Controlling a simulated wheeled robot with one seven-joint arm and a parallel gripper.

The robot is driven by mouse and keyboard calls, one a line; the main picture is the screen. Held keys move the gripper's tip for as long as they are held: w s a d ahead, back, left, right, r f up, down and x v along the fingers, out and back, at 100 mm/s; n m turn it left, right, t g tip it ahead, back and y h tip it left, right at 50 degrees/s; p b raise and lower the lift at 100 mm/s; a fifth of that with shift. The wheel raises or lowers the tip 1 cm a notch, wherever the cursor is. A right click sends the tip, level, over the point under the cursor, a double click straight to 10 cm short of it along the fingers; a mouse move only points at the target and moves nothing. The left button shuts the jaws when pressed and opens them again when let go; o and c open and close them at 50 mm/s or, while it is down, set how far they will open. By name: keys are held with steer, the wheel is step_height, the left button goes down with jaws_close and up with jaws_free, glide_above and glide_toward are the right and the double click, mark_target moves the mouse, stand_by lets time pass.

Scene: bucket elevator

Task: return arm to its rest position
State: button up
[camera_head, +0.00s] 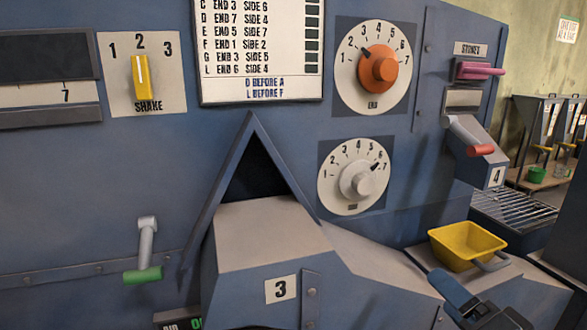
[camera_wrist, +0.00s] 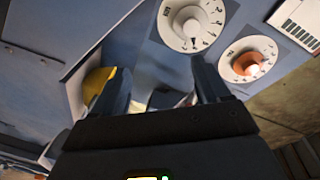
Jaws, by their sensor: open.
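My gripper (camera_head: 452,288) shows at the lower right of the head view, in front of the blue machine (camera_head: 400,240) and just below the yellow scoop (camera_head: 465,245). In the wrist view my gripper (camera_wrist: 160,68) has its two dark fingers wide apart. Nothing is held between them. A yellow object (camera_wrist: 97,84), likely the same scoop, is partly hidden behind the left finger. Most of my arm is out of the head view.
A grey chute (camera_head: 265,235) marked 3 juts out at the centre. A green-gripped lever (camera_head: 144,272), a pink handle (camera_head: 478,71) and a red-handled spout (camera_head: 478,150) project from the panel. A wire rack (camera_head: 515,212) lies behind the scoop.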

steer(key=s+f+n+g+h, duration=0.15)
steer(key=s+f, duration=0.35)
steer(key=s, duration=0.5)
steer(key=s+f+n+h, duration=0.1)
steer(key=s+f+h, duration=0.1)
steer(key=s+f, duration=0.5)
steer(key=s+a+r+n, duration=0.1)
steer(key=s+r+n, duration=0.1)
steer(key=s, duration=0.8)
steer(key=s+a+r+n, duration=0.1)
steer(key=s+r+n, duration=0.2)
steer(key=s, duration=0.8)
steer(key=shift+a+r+n, duration=0.3)
steer(key=shift+r+n, duration=0.05)
steer(key=shift+n, duration=0.5)
steer(key=shift+g, duration=0.25)
